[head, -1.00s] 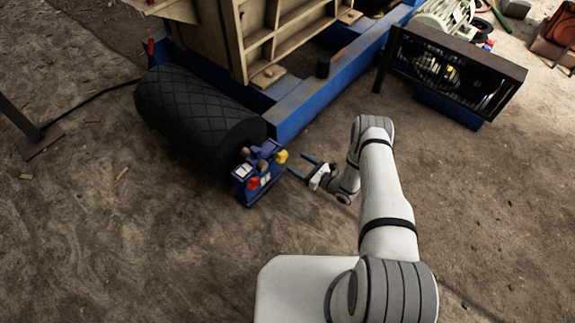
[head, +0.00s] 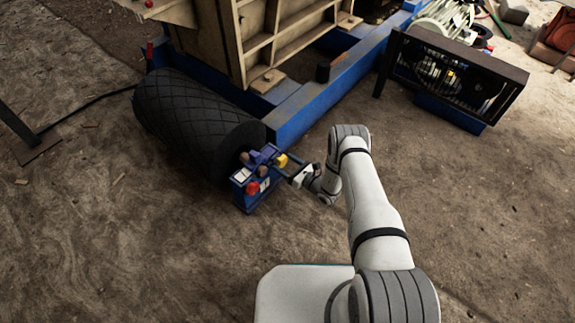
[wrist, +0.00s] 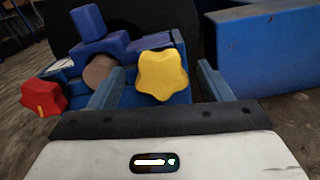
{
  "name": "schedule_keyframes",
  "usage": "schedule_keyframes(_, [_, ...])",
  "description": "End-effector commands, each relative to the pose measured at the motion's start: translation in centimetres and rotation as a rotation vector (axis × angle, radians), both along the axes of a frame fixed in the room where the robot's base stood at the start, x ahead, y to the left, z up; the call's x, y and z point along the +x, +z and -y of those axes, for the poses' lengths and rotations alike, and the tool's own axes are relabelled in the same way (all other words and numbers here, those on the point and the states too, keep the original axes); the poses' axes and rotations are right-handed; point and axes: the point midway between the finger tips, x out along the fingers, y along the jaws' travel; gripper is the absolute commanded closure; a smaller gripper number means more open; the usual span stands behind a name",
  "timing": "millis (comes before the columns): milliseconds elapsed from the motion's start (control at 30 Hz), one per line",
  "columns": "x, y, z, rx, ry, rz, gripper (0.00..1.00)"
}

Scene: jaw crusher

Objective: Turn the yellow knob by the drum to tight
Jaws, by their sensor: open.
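The yellow knob (head: 281,160) is a star-shaped handle on the right side of the small blue box (head: 245,200) at the drum's end. The black drum (head: 190,118) has a criss-cross pattern. In the wrist view the yellow knob (wrist: 162,76) shows face-on between my fingers. My gripper (wrist: 158,92) is open, with one finger on each side of the knob; I cannot tell whether either touches it. In the head view my gripper (head: 288,168) reaches the knob from the right, its fingertips partly hidden.
A red knob (head: 252,188) sits on the same box, left of the yellow one; it also shows in the wrist view (wrist: 42,97). A blue bracket with a brown round part (wrist: 100,72) stands between them. The blue frame beam (head: 300,118) runs behind. Open ground lies in front.

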Motion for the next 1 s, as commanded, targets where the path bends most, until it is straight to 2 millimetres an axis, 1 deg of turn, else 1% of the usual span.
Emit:
schedule_keyframes(67, [0.0, 0.0, 0.0, 0.000, 0.000, 0.000, 0.30])
schedule_keyframes(567, [-0.1, 0.0, 0.0, -0.001, 0.002, 0.000, 0.71])
schedule_keyframes(600, [0.0, 0.0, 1.0, 0.000, -0.003, 0.000, 0.73])
schedule_keyframes(700, [-0.1, 0.0, 0.2, 0.001, 0.001, -0.003, 0.73])
schedule_keyframes(1000, [0.0, -0.2, -0.1, 0.053, 0.003, -0.069, 0.73])
